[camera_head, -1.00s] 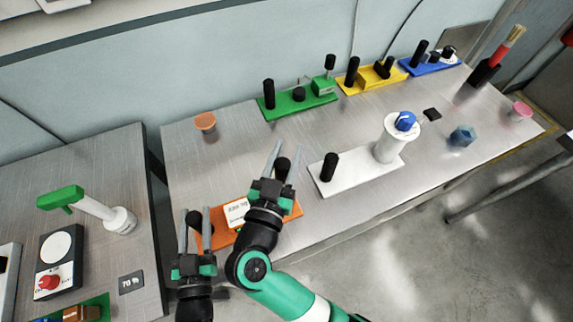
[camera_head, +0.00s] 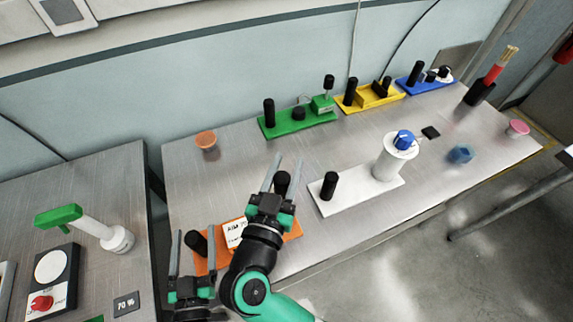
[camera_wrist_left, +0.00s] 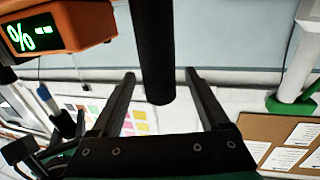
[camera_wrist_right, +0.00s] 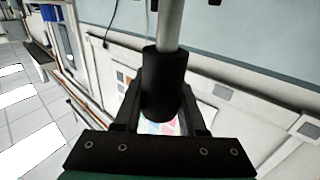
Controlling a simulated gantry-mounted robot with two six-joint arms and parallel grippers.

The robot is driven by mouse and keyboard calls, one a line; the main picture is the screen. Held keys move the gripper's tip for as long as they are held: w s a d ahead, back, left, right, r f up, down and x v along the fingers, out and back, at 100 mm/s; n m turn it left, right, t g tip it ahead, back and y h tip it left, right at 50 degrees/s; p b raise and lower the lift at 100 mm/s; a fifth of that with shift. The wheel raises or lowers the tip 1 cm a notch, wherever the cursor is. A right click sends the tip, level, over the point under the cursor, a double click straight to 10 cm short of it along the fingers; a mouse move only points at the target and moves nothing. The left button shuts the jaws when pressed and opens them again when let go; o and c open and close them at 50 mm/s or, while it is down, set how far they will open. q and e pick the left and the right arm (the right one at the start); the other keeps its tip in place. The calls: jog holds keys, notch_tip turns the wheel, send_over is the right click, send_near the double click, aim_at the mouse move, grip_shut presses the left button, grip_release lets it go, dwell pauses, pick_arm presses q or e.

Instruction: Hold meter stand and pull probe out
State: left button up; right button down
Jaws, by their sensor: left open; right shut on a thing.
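The orange meter stand (camera_head: 207,262) is at the near left of the bench, with a white meter face (camera_head: 236,230) partly hidden by my right arm. Its orange meter box (camera_wrist_left: 82,25) shows a green % display in the left wrist view. A black post (camera_head: 196,241) stands at its left end. My left gripper (camera_head: 191,246) is open, its fingers on either side of the post with gaps showing. My right gripper (camera_head: 282,173) is shut on the black grip of the probe (camera_wrist_right: 165,85); a pale rod extends from that grip. Whether the rod is still in the stand is hidden.
A white plate (camera_head: 352,199) with a black post and white cylinder lies just right of my right gripper. Green (camera_head: 320,119), yellow (camera_head: 366,103) and blue (camera_head: 418,87) modules line the back. An orange cup (camera_head: 207,140) is behind. Bare bench lies between.

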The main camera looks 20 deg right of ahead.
pick_arm(q)
notch_tip(320, 180, up, 8)
jog(key=p, duration=0.7)
jog(key=shift+f, duration=0.2)
jog(key=v, duration=0.9)
dwell(0.5)
dwell(0.4)
